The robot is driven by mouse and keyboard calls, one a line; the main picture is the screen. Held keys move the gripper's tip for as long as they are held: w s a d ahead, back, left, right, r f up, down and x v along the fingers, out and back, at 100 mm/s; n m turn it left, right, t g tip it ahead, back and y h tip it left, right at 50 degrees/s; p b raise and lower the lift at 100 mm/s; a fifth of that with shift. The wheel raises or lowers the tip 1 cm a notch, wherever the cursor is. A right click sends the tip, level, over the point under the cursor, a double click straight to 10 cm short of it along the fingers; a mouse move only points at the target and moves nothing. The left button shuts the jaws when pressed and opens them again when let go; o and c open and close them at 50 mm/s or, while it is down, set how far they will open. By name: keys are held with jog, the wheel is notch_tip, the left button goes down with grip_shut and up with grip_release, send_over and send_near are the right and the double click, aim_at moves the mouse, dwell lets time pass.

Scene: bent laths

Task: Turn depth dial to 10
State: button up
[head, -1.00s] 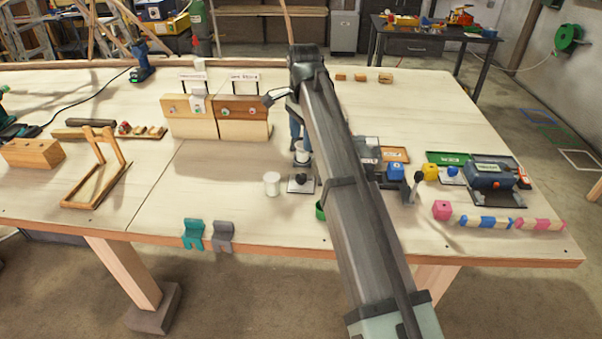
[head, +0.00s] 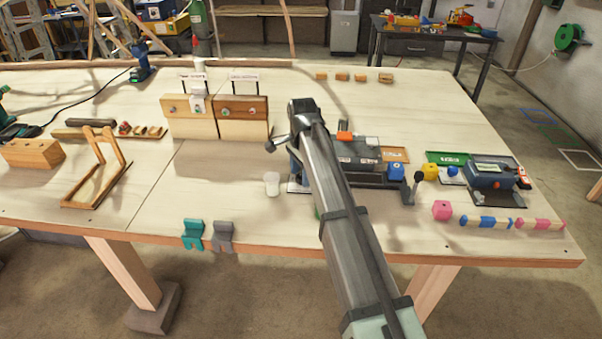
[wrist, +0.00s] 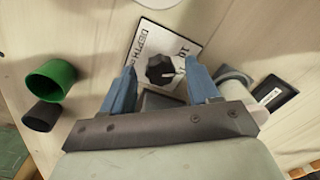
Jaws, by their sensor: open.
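The depth dial (wrist: 160,70) is a black knob on a white plate (wrist: 148,38) marked "DEPTH" and "10" in the wrist view. The knob's pale pointer mark faces right, a little below the printed 10. My gripper (wrist: 160,74) has its two blue fingers apart, one on each side of the knob. I cannot tell whether either finger touches it. In the head view my arm hides the knob, and only an edge of the plate shows left of the arm.
A white cup (head: 272,184) stands left of my arm. In the wrist view a green cup (wrist: 50,78) and a dark cylinder (wrist: 42,116) lie to the left. A dark machine (head: 358,155) and a blue block (head: 396,172) stand right of my arm.

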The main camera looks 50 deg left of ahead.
jog(key=shift+f, duration=0.2)
jog(key=shift+c, duration=0.4)
jog(key=c, duration=1)
jog(key=shift+o, duration=0.2)
jog(key=shift+n, duration=2.3)
jog(key=o, duration=1)
jog(key=shift+o, duration=0.2)
notch_tip(320, 180, up, 14)
jog(key=shift+d, duration=0.25)
